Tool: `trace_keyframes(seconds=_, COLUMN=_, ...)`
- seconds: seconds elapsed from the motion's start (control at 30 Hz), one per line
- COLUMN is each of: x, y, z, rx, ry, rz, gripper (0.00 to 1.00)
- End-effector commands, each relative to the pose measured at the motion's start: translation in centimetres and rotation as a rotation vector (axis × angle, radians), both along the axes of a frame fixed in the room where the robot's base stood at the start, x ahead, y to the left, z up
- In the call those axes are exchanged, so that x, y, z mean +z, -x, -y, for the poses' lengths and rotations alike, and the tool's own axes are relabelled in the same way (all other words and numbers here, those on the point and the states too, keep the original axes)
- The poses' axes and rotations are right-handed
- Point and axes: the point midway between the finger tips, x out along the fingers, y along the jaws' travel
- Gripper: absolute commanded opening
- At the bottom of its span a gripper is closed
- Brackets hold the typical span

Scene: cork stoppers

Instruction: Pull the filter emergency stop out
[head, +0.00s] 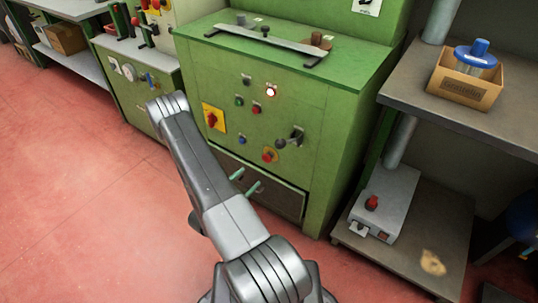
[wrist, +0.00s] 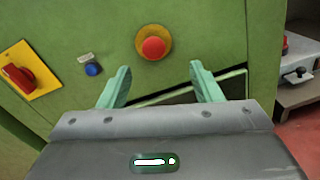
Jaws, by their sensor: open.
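A red mushroom-shaped emergency stop button (head: 269,155) on a round yellow plate sits low on the front of the green machine. It also shows in the wrist view (wrist: 153,47), top centre. No label naming it can be read, and I cannot tell whether it is pressed in or out. My gripper (head: 246,181) is open, with its two pale green fingers apart and nothing between them. In the wrist view, the fingers (wrist: 160,80) appear below the button, one towards each side, and do not touch it.
A red switch on a yellow plate (head: 213,117) and a blue button (head: 242,140) are left of the stop. A black-handled lever (head: 290,138) is close on its right. A dark recessed opening (head: 278,198) lies below. A shelf unit (head: 405,96) stands to the right.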

Motion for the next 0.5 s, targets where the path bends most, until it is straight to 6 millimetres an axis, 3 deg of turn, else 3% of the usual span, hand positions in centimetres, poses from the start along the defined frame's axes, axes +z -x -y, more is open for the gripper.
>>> trace_keyframes(seconds=0.17, x=-1.2, y=0.2, z=-1.1, rx=0.060, ry=0.010, rz=-0.004, gripper=0.59)
trace_keyframes(seconds=0.5, x=-1.3, y=-2.6, z=1.1, rx=0.053, ry=0.008, rz=-0.002, gripper=0.59)
